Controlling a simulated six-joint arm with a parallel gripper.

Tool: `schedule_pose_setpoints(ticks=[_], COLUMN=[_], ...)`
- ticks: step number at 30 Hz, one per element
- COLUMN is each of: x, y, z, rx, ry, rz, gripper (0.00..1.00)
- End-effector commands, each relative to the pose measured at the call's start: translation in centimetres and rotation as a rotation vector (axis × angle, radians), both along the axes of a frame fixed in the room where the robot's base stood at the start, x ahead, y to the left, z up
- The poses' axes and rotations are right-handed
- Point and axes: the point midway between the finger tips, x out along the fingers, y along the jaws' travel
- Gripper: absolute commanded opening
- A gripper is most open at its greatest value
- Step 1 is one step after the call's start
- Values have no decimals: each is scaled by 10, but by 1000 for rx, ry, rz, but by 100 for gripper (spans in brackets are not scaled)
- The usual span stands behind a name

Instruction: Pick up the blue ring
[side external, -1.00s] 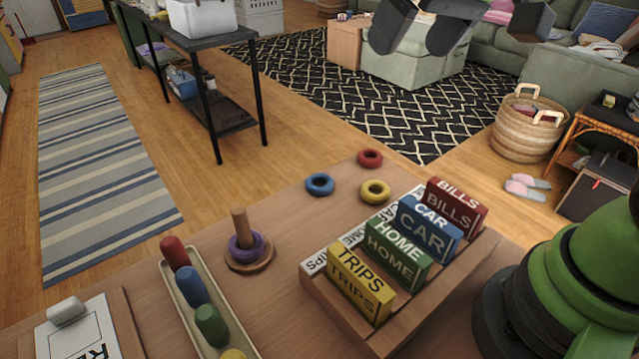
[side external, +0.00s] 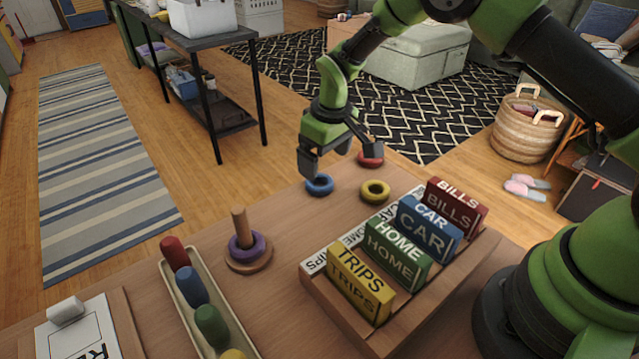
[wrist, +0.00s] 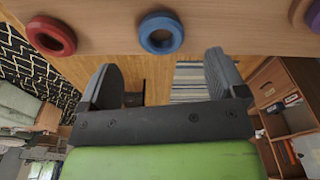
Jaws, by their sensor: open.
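The blue ring (side external: 319,186) lies flat on the wooden table near its far edge. My gripper (side external: 341,158) is open and empty, just above and slightly behind the blue ring, apart from it as far as I can tell. In the wrist view the blue ring (wrist: 161,33) lies beyond the two spread fingers of my gripper (wrist: 160,75), roughly in line with the gap between them. One finger hides a little of the ring's upper edge in the side view.
A red ring (side external: 370,160) and a yellow ring (side external: 375,191) lie close to the right. A peg with a purple ring (side external: 246,246) stands nearer the front. A wooden rack (side external: 345,325) holds labelled blocks. The tabletop between the peg and rings is clear.

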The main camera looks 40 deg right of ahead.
Motion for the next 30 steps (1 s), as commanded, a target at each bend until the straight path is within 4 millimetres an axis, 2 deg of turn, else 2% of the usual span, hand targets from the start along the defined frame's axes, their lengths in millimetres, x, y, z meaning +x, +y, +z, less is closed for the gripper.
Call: schedule_pose_setpoints(ticks=[5, 15, 23, 30], x=[2, 10, 11, 11], y=[1, 3, 3, 3], z=[-14, -57, -59, -59], rx=[0, -1, 0, 0], ry=[1, 1, -2, -2], rz=[-1, 0, -1, -1], gripper=[90, 90, 90, 38])
